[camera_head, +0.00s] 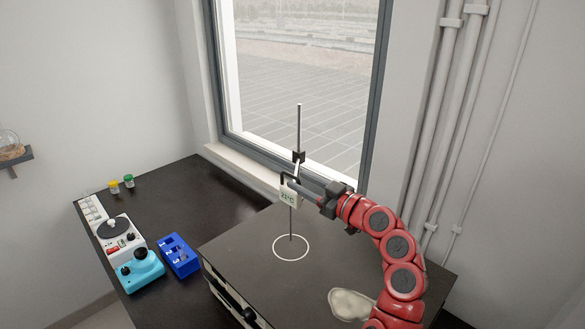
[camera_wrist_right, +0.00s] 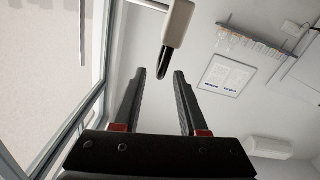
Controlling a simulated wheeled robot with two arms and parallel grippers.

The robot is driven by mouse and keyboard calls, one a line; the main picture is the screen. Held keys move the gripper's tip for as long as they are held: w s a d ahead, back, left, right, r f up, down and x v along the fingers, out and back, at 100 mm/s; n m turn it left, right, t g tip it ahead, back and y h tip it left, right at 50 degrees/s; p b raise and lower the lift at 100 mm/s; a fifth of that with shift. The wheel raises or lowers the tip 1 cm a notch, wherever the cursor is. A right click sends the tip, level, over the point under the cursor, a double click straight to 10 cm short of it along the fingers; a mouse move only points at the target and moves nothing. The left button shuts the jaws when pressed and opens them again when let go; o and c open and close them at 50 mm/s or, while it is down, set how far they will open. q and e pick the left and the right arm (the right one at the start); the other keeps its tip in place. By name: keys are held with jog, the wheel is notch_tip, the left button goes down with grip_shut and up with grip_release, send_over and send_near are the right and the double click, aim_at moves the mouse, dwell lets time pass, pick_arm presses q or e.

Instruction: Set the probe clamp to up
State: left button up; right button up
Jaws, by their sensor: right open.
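A thin upright stand rod (camera_head: 299,125) rises at the back of the dark worktop, with a small black probe clamp (camera_head: 298,157) on it. Below the clamp hangs a pale box with a "21°C" display (camera_head: 289,197), and a thin probe (camera_head: 291,225) points down from it towards a white ring. My right gripper (camera_head: 291,183) reaches in from the right beside the display box. In the wrist view my right gripper (camera_wrist_right: 159,73) is open. A pale bar with a black tip (camera_wrist_right: 167,62) shows between or just beyond its fingertips; contact is unclear. My left gripper is out of view.
The white ring (camera_head: 290,247) is bare on the raised dark top (camera_head: 250,250). A pale patch (camera_head: 350,304) lies at the front right. A blue rack (camera_head: 179,255) and a turquoise device (camera_head: 138,270) stand at left. A window (camera_head: 300,80) is behind the rod.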

aim_at(292, 176)
jog(key=p+x, duration=0.1)
jog(key=x, duration=0.2)
jog(key=shift+a+r, duration=0.1)
jog(key=shift+r, duration=0.05)
jog(key=shift+w+a, duration=0.2)
jog(key=shift+w, duration=0.1)
grip_shut()
dwell(1.2)
